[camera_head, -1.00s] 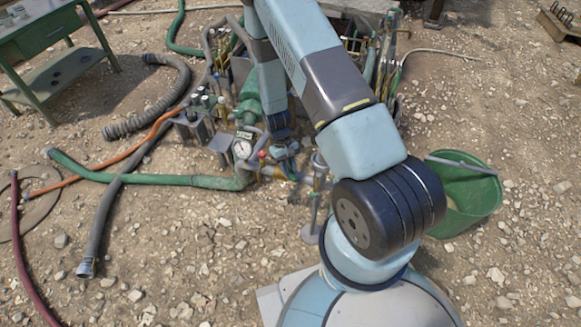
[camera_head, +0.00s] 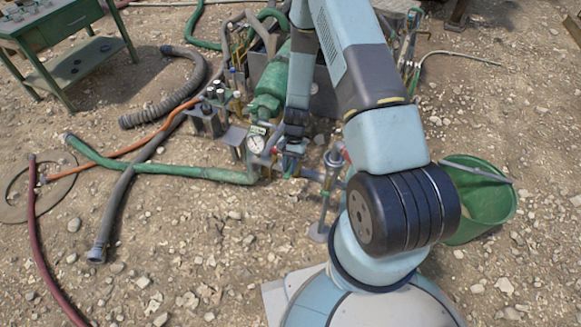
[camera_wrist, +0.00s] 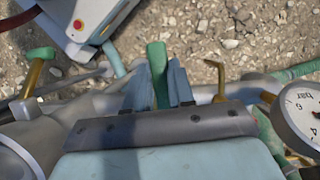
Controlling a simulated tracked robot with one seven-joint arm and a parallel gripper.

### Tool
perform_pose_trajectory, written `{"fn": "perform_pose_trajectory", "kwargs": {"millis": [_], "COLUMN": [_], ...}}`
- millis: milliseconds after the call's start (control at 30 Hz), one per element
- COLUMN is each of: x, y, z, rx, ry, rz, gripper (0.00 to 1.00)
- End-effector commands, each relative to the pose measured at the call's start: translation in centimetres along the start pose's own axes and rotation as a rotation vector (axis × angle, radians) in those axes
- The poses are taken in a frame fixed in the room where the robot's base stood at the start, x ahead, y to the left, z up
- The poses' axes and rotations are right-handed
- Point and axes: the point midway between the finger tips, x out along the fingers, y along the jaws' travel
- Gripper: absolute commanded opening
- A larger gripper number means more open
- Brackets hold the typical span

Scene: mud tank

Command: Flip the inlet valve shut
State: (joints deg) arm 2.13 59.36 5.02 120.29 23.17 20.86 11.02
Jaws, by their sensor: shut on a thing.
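A green lever handle (camera_wrist: 157,72) stands between my two blue fingers in the wrist view. My gripper (camera_wrist: 160,88) is shut on it, and the handle's end sticks out past the fingertips. In the head view my gripper (camera_head: 290,154) is at the pipework, just right of the pressure gauge (camera_head: 256,144). The gauge also shows at the right of the wrist view (camera_wrist: 304,112). The lever's lower part and pivot are hidden by the gripper body. No label shows that names the valve.
Another green-tipped yellow lever (camera_wrist: 36,68) is at the left of the wrist view. A bare yellow lever (camera_wrist: 220,80) stands close right of my fingers. A green bucket (camera_head: 482,207) is at right; hoses (camera_head: 165,172) lie left. The front ground is open.

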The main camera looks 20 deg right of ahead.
Motion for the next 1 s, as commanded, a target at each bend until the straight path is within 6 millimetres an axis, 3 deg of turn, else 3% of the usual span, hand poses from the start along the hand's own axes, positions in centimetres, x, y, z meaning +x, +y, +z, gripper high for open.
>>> {"fn": "perform_pose_trajectory", "kwargs": {"millis": [700,733,1000], "x": [-0.08,-0.08,-0.04], "y": [-0.71,-0.72,-0.56], "z": [-0.08,-0.07,-0.04], "rx": [0.062,0.062,0.062], "ry": [0.003,0.003,0.002], "rz": [-0.031,-0.031,-0.029], "gripper": [0.0,0.26,0.49]}}
